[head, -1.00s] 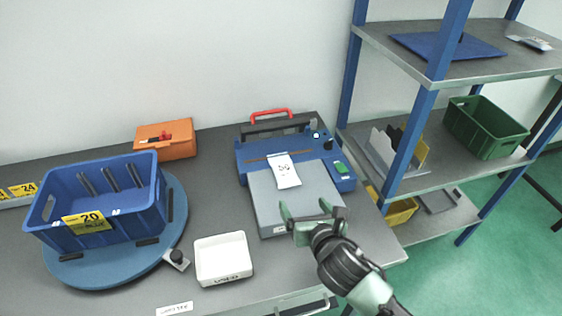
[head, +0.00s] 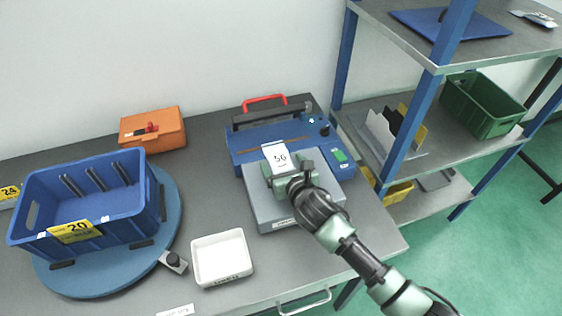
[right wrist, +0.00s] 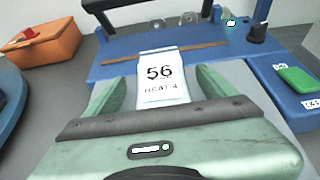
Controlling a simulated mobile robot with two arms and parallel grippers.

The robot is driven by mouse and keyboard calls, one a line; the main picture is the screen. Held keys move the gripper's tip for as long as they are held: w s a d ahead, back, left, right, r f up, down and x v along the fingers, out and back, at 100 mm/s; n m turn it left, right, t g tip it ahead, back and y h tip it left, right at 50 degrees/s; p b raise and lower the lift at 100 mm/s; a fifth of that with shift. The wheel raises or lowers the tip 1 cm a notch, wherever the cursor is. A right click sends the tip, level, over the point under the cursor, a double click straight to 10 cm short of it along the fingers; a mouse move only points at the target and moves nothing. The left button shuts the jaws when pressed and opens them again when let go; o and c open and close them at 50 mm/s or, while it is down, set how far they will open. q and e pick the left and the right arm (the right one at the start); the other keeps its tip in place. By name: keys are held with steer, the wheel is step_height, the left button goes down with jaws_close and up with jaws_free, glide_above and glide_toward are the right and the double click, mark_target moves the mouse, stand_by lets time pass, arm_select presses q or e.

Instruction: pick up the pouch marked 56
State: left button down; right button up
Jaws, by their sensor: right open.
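The white pouch marked 56 (head: 279,157) lies on the grey plate of the blue sealing machine (head: 240,147). In the right wrist view the pouch (right wrist: 161,72) shows "56" and "HEAT 4". My right gripper (right wrist: 158,88) is open, with one green finger on each side of the pouch's lower part and a gap between each finger and the pouch. In the head view the gripper (head: 280,168) covers the pouch's near end. I cannot tell how far the fingertips are above the plate. My left gripper is not in view.
A red handle (head: 264,100) stands at the machine's back. A white tray (head: 222,257) and a blue crate (head: 130,205) on a round blue turntable (head: 62,280) are to the left. An orange case (head: 165,128) is at the back. A shelf rack (head: 340,75) stands close on the right.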

steer(key=c, duration=1.7)
steer(key=shift+r, duration=0.1)
